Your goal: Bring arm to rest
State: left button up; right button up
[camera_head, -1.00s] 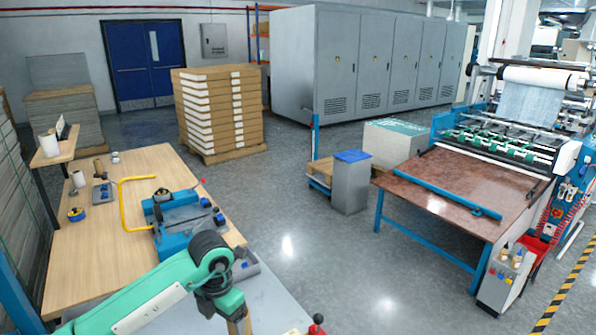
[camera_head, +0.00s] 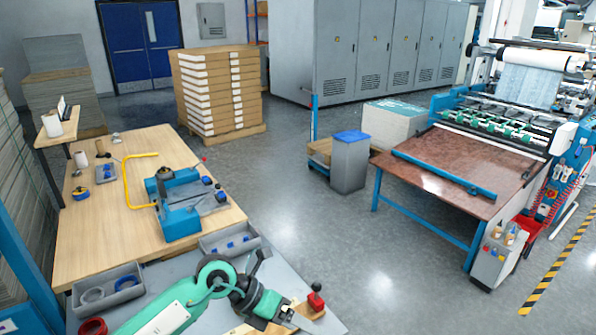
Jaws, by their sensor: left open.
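My left arm comes in from the bottom left, green with dark joints. It lies low over the grey near end of the workbench. Its gripper (camera_head: 287,311) points right, close to a small red-topped tool (camera_head: 316,298) and over a piece of light wood (camera_head: 310,317). The jaws are small and partly hidden, but they look open, and I see nothing held in them. I cannot tell whether the gripper touches the wood. My right gripper is out of view.
A grey bin (camera_head: 349,165) and the laminator's table (camera_head: 450,165) stand right. Floor between is clear.

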pick_arm(q)
jog(key=s+d+r+n+h, duration=0.2)
jog(key=d+r+h, duration=0.2)
jog(key=r+h, duration=0.1)
jog(key=w+a+r+n+t+h, duration=0.1)
jog(key=a+r+n+t+h, duration=0.15)
jog(key=r+n+t, duration=0.35)
jog(key=w+a+r+n+t+h, duration=0.2)
jog(key=a+r+n+t, duration=0.15)
jog(key=n+t, duration=0.55)
jog(key=s+a+f+n+t+y, duration=0.1)
jog(key=a+f+n+t+y, duration=0.1)
jog(key=a+f+n+y, duration=1.45)
jog(key=s+a+f+n+g+y, duration=0.15)
jog(key=s+f+n+g, duration=0.4)
jog(key=s, duration=0.55)
jog(key=s+a+f+n+g+y, duration=0.1)
jog(key=s+a+f+n+g, duration=0.2)
jog(key=s+f+g, duration=0.7)
notch_tip(320, 180, down, 29)
jog(key=s+t, duration=0.2)
jog(key=s+a+f+g, duration=0.1)
jog(key=s+a+f, duration=0.1)
jog(key=s+f, duration=1.7)
jog(key=shift+s+a+f+m, duration=0.15)
jog(key=shift+a+f+m, duration=0.2)
jog(key=shift+a+m, duration=0.05)
